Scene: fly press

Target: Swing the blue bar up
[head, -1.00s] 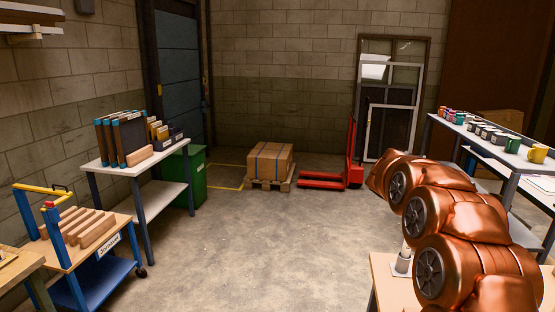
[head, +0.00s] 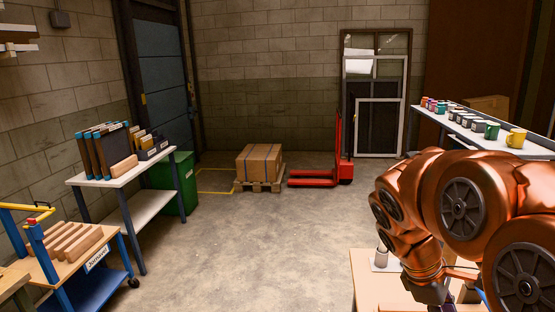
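My copper-coloured arm fills the right side of the head view and bends down over a light wooden bench top (head: 372,283). The dark end of the arm runs to the bottom edge of the picture. The fingers of my gripper do not show, so I cannot tell whether they are open or shut. No other bar of a press is in clear sight.
A grey cylindrical piece on a pale plate (head: 382,258) stands on the bench beside my arm. A shelf with mugs (head: 515,138) is behind the arm. A blue trolley (head: 85,262) and a white table (head: 125,175) stand left.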

